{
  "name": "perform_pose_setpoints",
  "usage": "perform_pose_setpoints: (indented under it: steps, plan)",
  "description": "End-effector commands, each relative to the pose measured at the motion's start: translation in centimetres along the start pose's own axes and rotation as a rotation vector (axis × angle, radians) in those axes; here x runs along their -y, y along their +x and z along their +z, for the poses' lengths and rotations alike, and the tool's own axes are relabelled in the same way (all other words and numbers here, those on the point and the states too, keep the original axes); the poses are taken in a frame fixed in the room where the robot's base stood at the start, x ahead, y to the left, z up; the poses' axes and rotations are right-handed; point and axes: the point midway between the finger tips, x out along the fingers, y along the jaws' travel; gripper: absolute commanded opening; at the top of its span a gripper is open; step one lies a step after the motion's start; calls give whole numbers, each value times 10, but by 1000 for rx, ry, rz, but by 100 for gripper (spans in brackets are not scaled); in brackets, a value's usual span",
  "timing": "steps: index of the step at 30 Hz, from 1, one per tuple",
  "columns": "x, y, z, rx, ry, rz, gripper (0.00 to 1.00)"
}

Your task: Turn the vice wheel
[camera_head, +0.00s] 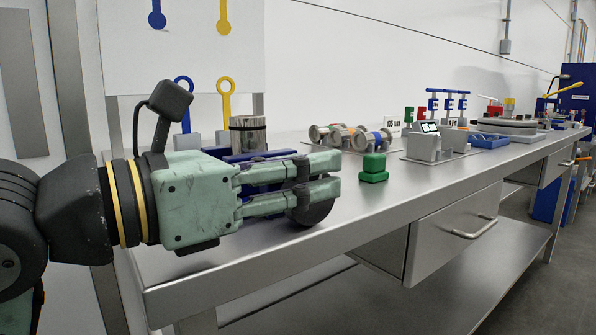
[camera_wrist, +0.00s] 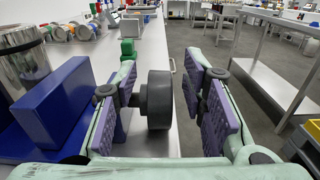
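The vice is blue; its block (camera_wrist: 52,105) shows at the left of the wrist view, and part of its blue body (camera_head: 262,176) shows behind my gripper in the head view. The vice wheel is a thick dark grey disc (camera_wrist: 159,99) at the vice's front, over the bench edge. It also shows in the head view (camera_head: 316,210), partly hidden by my fingers. My gripper (camera_wrist: 162,72) is open, with one finger on either side of the wheel. The left finger is close to the wheel, and I cannot tell whether it touches. A clear gap separates the wheel from the right finger.
A metal cylinder (camera_head: 247,134) stands behind my gripper. A green block (camera_head: 373,168) stands on the steel bench (camera_head: 330,225) just beyond the fingertips. Valve parts (camera_head: 350,137) and a grey device (camera_head: 432,144) stand farther along. Open floor (camera_wrist: 225,75) lies to the right in the wrist view.

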Motion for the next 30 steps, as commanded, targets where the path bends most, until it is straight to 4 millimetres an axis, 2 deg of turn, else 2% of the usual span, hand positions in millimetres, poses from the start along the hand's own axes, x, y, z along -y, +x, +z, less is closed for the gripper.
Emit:
perform_pose_setpoints:
  steps: [7,24,30]
  plan:
    - [0,1,0,0,0,-1,38]
    - [0,1,0,0,-1,-1,1]
    - [0,1,0,0,-1,-1,0]
